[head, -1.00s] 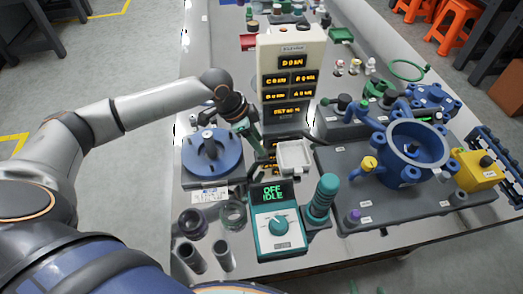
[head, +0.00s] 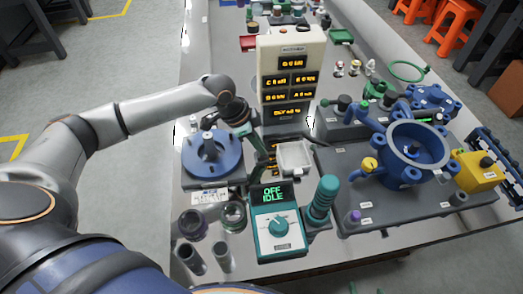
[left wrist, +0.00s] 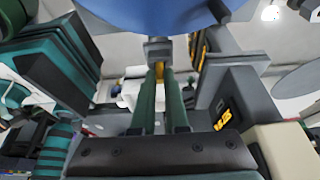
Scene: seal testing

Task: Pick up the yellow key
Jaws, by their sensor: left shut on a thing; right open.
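My left gripper (head: 262,152) hangs in front of the base of the tall display panel, to the right of the round blue fixture. In the left wrist view its two green fingers (left wrist: 161,85) are shut on a small yellow thing, which I take for the yellow key (left wrist: 159,70). The fingers hide most of it, and it cannot be made out clearly in the head view. Small green tips at the bottom edge of the head view look like my right gripper (head: 368,289), open and away from the objects.
The cream display panel (head: 291,60) stands close behind my left gripper. A white tray (head: 295,157) is just right of it. The teal meter (head: 277,225) reading "OFF IDLE" and a teal ribbed cylinder (head: 322,198) stand in front. The blue valve body (head: 398,165) is further right.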

